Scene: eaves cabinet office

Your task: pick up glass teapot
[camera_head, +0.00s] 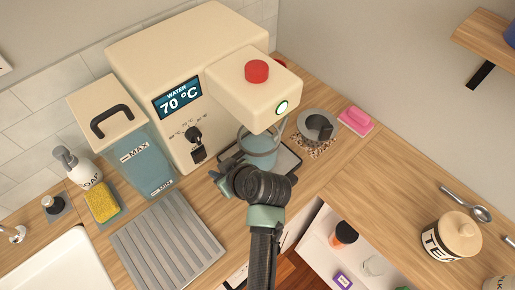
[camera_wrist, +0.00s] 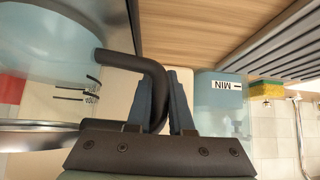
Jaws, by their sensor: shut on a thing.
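The glass teapot (camera_head: 262,146) stands under the head of the cream water machine, on its tray. It is clear with a bluish tint, and my wrist hides part of it in the head view. In the wrist view its glass body (camera_wrist: 50,45) fills the upper left, with dark markings, and its black bent handle (camera_wrist: 130,61) reaches toward my fingers. My gripper (camera_wrist: 162,95) is shut on this handle, one dark blue finger on each side. In the head view my fingers are mostly hidden behind my wrist.
The cream water machine (camera_head: 180,55) rises behind and over the teapot. A water tank (camera_head: 140,155) and a grey ridged mat (camera_head: 165,243) are to the left. A grey round container (camera_head: 318,124) and a pink item (camera_head: 355,120) are to the right. An open drawer (camera_head: 345,255) lies below.

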